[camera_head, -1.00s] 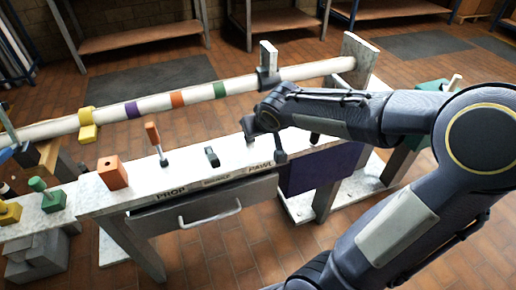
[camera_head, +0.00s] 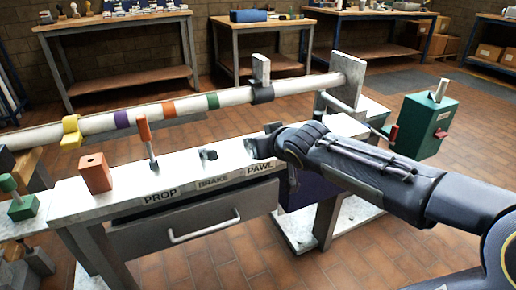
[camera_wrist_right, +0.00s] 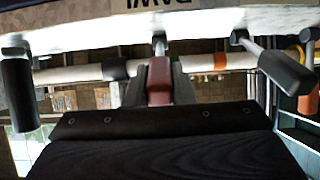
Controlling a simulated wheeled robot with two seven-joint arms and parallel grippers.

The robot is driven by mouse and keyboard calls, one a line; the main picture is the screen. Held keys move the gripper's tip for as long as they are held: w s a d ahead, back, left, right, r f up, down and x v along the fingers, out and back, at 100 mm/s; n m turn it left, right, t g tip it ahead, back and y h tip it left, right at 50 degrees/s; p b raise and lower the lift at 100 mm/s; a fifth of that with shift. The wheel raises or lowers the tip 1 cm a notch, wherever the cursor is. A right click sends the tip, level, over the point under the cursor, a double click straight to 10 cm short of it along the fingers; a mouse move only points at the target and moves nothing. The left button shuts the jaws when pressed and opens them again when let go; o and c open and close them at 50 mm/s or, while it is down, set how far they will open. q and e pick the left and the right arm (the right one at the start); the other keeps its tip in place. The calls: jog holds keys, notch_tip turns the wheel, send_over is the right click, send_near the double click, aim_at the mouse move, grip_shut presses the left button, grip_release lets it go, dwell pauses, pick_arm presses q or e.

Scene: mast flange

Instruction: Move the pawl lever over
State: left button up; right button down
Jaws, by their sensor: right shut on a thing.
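The bench (camera_head: 228,160) carries PROP, BRAKE and PAWL labels along its front edge. My right gripper (camera_head: 262,146) is low over the bench behind the PAWL label (camera_head: 260,168) and hides most of the pawl lever in the head view. In the right wrist view, the gripper (camera_wrist_right: 160,88) is shut on the dark red grip of the pawl lever (camera_wrist_right: 160,75), whose stem meets the bench by the inverted label. My left gripper is not in view.
A white mast with coloured bands (camera_head: 180,108) lies behind the levers. An orange block (camera_head: 95,172) stands at left. A drawer (camera_head: 190,240) hangs under the bench. A green box (camera_head: 425,125) stands at right. In the wrist view, a dark handle (camera_wrist_right: 286,70) is close beside my gripper.

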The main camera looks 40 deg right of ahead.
dwell(0.3)
jog(key=c, duration=1.2)
grip_release()
jog(key=shift+c, duration=0.2)
jog(key=shift+s+a+r+p, duration=0.1)
jog(key=shift+s+r+p, duration=0.2)
jog(key=shift+s, duration=0.1)
jog(key=p+v, duration=0.2)
jog(key=v, duration=0.4)
jog(key=shift+s, duration=0.4)
jog(key=shift+a, duration=0.1)
